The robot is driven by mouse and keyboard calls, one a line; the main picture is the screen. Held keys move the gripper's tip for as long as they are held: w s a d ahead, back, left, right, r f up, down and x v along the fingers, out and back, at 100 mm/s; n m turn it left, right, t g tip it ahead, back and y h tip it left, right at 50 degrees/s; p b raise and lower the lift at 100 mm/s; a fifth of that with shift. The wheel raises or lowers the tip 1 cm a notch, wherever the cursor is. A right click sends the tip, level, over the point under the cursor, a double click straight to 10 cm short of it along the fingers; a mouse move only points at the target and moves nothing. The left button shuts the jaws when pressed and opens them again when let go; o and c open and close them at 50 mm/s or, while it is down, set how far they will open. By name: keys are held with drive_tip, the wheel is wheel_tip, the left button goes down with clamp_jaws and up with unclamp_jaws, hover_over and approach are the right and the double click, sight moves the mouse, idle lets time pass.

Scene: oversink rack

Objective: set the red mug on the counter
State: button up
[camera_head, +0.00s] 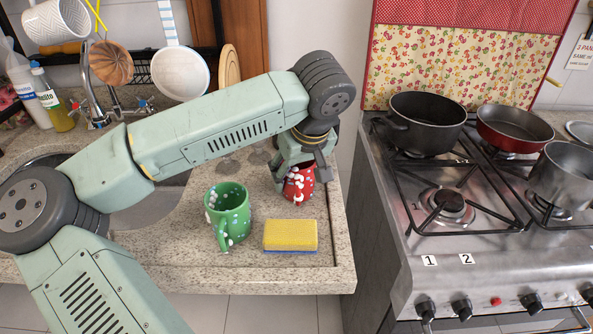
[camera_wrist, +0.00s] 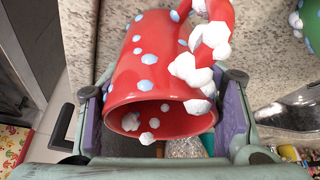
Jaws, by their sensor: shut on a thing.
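The red mug (camera_head: 299,184), with white and pale blue raised dots, is at the right part of the granite counter (camera_head: 325,262), behind the yellow sponge. My gripper (camera_head: 303,172) comes down over it from above. In the wrist view the red mug (camera_wrist: 150,75) lies between the two purple finger pads of my gripper (camera_wrist: 162,115), which is shut on it. Its open rim faces the camera and its dotted handle points up and right in that view. The fingers partly hide the mug in the head view. I cannot tell whether its base touches the counter.
A green dotted mug (camera_head: 230,213) stands front left of the red mug, and a yellow sponge (camera_head: 290,236) lies in front. The sink (camera_head: 150,205) is to the left, partly hidden by my arm. The stove (camera_head: 480,250) with pots stands right, across the counter's edge.

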drive_tip(key=o, duration=1.4)
drive_tip(key=shift+r+p, duration=0.15)
drive_tip(key=shift+p, duration=0.15)
drive_tip(key=shift+r, duration=0.2)
drive_tip(key=b+v, duration=0.2)
drive_tip(key=v, duration=0.9)
drive_tip(key=shift+s+r, duration=0.2)
drive_tip(key=shift+r, duration=0.15)
